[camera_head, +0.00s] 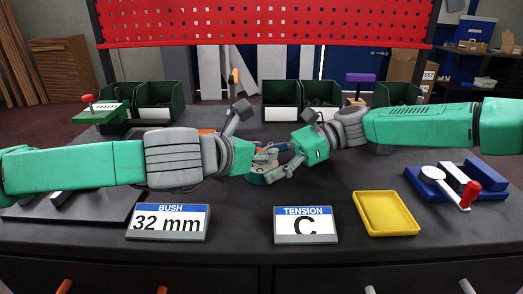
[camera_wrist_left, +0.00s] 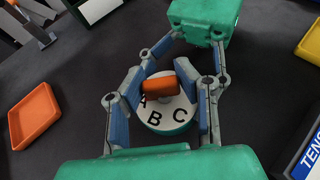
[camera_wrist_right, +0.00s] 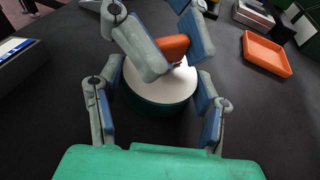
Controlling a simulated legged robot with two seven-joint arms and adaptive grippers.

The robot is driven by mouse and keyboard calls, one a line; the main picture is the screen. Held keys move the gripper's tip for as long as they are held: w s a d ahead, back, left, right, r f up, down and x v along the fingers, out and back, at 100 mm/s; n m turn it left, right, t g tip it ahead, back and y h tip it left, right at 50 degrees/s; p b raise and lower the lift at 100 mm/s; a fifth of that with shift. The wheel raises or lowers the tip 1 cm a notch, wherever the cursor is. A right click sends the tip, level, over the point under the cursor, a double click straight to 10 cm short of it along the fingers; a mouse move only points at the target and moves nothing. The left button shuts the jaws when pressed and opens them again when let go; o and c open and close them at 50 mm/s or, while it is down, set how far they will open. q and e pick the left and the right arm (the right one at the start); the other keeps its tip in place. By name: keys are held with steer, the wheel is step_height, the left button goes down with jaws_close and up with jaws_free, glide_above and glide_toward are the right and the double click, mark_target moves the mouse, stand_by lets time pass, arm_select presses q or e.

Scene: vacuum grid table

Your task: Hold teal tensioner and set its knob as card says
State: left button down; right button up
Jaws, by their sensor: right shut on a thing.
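The teal tensioner (camera_wrist_left: 166,128) is a round teal body with a white lettered top and an orange knob (camera_wrist_left: 160,88). It stands on the table, mostly hidden by both grippers in the head view. B and C show clearly in the left wrist view; an A is partly covered. My right gripper (camera_wrist_right: 158,100) is shut on the tensioner's body from the side. My left gripper (camera_wrist_left: 160,85) has its fingers on either side of the knob, close to it, apparently open. The knob also shows in the right wrist view (camera_wrist_right: 174,47). The tension card (camera_head: 305,226) reads C.
A bush card (camera_head: 168,222) reads 32 mm. A yellow tray (camera_head: 386,213) lies right of the tension card. A blue fixture with a red handle (camera_head: 470,193) is at the right. Green bins (camera_head: 281,100) line the back. An orange tray (camera_wrist_left: 34,115) lies near the tensioner.

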arm_select(q)
steer(key=shift+n+y, duration=0.3)
steer(key=shift+y, duration=0.2)
steer(key=n+t+y, duration=0.2)
steer(key=n+y, duration=0.2)
steer(key=shift+d, duration=0.1)
steer(key=n+y, duration=0.4)
steer(key=y, duration=0.1)
steer(key=n+g+y, duration=0.1)
steer(key=n+y, duration=0.3)
steer(key=y, duration=0.1)
steer(key=shift+n, duration=0.4)
steer(key=shift+f+n+g+y, duration=0.1)
steer(key=shift+n+g+y, duration=1.3)
steer(key=shift+n+y, duration=0.4)
steer(key=c, duration=1.2)
jaws_free()
steer(key=shift+o, duration=0.2)
